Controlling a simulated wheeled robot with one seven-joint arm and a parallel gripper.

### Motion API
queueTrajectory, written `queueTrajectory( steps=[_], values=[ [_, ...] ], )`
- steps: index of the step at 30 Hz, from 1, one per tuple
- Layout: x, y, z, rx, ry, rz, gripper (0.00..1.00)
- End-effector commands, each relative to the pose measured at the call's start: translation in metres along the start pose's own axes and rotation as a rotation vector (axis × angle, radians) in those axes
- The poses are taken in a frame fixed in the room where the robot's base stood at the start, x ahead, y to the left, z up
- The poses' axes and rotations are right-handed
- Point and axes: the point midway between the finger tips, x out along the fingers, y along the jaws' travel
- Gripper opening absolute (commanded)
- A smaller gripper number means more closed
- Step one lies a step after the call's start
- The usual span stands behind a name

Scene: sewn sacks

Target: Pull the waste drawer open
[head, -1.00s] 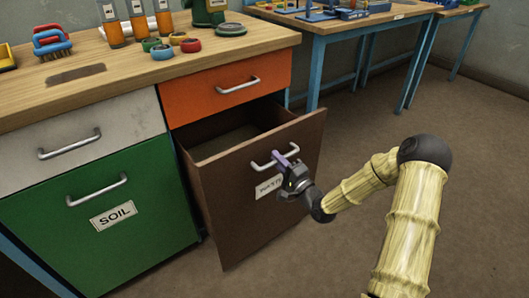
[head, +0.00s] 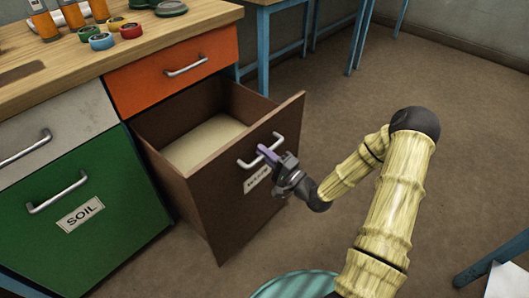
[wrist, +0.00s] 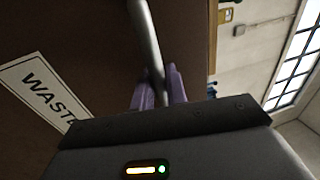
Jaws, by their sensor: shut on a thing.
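The brown waste drawer (head: 225,195) stands pulled well out from the cabinet, and its pale inside floor shows. Its metal bar handle (head: 273,143) is on the front panel, above a white label. In the wrist view the label (wrist: 42,92) reads "WASTE", partly covered by my gripper's body. My gripper (head: 266,154) is at the handle, with its purple fingers shut on it. In the wrist view the handle bar (wrist: 146,40) passes between the two fingers (wrist: 158,88).
An orange drawer (head: 175,70) above and a green soil drawer (head: 75,210) to the left are shut. Jars and round lids stand on the wooden worktop (head: 60,75). A round greenish object (head: 295,285) shows at the bottom edge.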

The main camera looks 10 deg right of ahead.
Motion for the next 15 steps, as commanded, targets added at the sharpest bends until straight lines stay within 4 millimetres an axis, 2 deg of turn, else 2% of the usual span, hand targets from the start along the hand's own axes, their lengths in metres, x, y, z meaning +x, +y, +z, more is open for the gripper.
queueTrajectory(
  steps=[1, 2, 4, 15],
  values=[
    [0.0002, 0.0018, 0.0031, 0.003, -0.008, 0.005, 0.0],
    [0.0003, 0.0017, 0.0031, 0.003, -0.008, 0.004, 0.2],
    [0.0003, 0.0015, 0.0026, 0.003, -0.006, 0.004, 0.33],
    [-0.0036, 0.0003, -0.0001, 0.001, 0.0, 0.002, 0.33]
  ],
)
